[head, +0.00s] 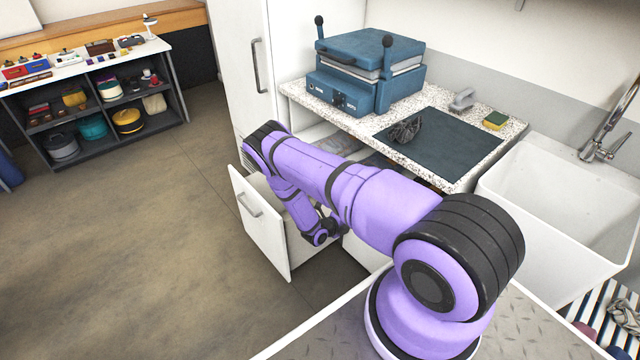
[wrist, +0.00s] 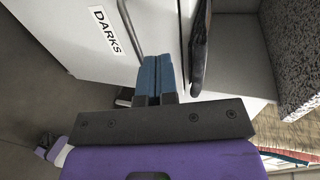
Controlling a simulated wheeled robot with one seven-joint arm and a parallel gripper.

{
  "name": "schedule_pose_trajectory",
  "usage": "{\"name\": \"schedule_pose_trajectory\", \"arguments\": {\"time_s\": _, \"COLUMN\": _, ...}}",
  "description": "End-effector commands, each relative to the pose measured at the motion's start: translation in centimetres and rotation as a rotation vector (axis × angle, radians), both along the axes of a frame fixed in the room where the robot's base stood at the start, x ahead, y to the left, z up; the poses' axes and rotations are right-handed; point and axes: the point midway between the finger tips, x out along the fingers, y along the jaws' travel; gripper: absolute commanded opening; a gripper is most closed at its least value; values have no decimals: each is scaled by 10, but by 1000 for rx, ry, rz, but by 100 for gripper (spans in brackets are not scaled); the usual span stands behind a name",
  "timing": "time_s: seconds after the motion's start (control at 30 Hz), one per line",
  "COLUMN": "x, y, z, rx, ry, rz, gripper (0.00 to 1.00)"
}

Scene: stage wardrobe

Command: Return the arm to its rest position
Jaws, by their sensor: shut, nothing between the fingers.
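My purple arm reaches out from my base across the middle of the head view, and its far end bends down by an open white drawer (head: 262,228). My gripper is hard to make out there. In the wrist view my gripper (wrist: 158,78) shows its two blue fingers pressed together with nothing between them. It is close to a white front with a "DARKS" label (wrist: 103,31). I cannot tell whether the fingertips touch that front.
A speckled counter (head: 299,92) holds a blue press (head: 368,70), a dark mat (head: 455,146), a dark crumpled item (head: 406,130) and a sponge (head: 496,120). A white sink (head: 560,185) is at right. A shelf unit (head: 175,88) stands far left. Floor at left is clear.

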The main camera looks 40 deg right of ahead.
Motion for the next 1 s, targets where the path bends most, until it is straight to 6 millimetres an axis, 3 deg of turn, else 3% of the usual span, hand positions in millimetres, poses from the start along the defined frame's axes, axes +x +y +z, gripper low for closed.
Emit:
{"name": "schedule_pose_trajectory", "arguments": {"time_s": 0.23, "x": 1, "y": 1, "z": 2, "rx": 0, "ry": -6, "rz": -4, "gripper": 0}}
{"name": "schedule_pose_trajectory", "arguments": {"time_s": 0.37, "x": 13, "y": 3, "z": 21, "rx": 6, "ry": -61, "rz": -41, "gripper": 0}}
{"name": "schedule_pose_trajectory", "arguments": {"time_s": 0.47, "x": 27, "y": 7, "z": 52, "rx": 18, "ry": -153, "rz": -104, "gripper": 0}}
{"name": "schedule_pose_trajectory", "arguments": {"time_s": 0.7, "x": 59, "y": 21, "z": 143, "rx": 55, "ry": -428, "rz": -302, "gripper": 0}}
{"name": "schedule_pose_trajectory", "arguments": {"time_s": 1.0, "x": 75, "y": 43, "z": 256, "rx": 111, "ry": -759, "rz": -548, "gripper": 0}}
